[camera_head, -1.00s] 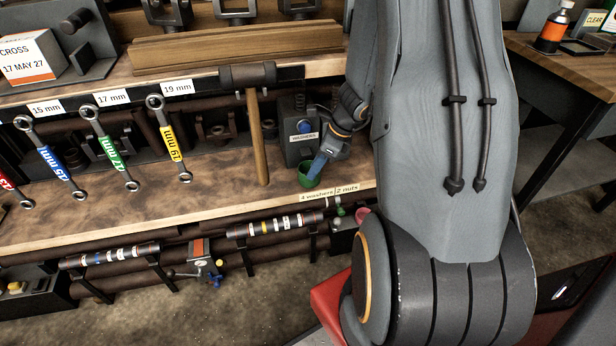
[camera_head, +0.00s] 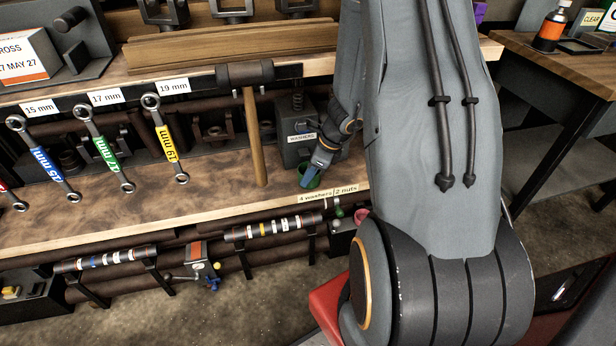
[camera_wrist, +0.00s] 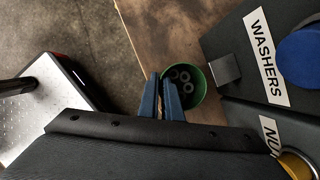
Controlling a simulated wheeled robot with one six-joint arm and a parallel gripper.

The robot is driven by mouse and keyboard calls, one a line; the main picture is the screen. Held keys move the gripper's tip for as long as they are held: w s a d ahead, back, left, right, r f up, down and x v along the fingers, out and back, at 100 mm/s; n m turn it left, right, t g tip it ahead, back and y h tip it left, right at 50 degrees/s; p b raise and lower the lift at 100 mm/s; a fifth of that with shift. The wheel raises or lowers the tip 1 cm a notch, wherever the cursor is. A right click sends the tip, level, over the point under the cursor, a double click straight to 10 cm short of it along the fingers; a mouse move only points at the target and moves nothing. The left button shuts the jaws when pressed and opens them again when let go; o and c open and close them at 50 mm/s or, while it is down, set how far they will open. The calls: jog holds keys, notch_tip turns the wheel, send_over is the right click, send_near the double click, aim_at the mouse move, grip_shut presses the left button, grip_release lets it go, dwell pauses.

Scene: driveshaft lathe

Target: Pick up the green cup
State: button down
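The green cup (camera_head: 301,181) stands on the wooden bench near its front edge, in front of the washers box. In the wrist view the cup (camera_wrist: 203,88) is seen from above, with several grey rings inside. My gripper (camera_head: 312,174) is down at the cup. In the wrist view its two blue fingers (camera_wrist: 163,78) lie at the cup's left side, one outside and one over the rim or inside. The gap between them is narrow. I cannot tell whether they press on the wall. The fingers hide part of the cup.
The washers box (camera_head: 294,154) stands close behind the cup; a nuts box (camera_wrist: 250,115) is beside it. A hammer (camera_head: 256,140) and several labelled wrenches (camera_head: 108,152) hang to the left. A label strip (camera_head: 328,194) marks the bench edge. The bench top left of the hammer is clear.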

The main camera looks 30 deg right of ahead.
jog(key=shift+r, duration=0.15)
jog(key=shift+r, duration=0.6)
jog(key=s+a+p, duration=0.1)
jog(key=s+a, duration=0.1)
jog(key=s, duration=0.6)
jog(key=s+a+p, duration=0.1)
jog(key=s+a, duration=0.2)
jog(key=s, duration=0.6)
jog(key=shift+p, duration=0.35)
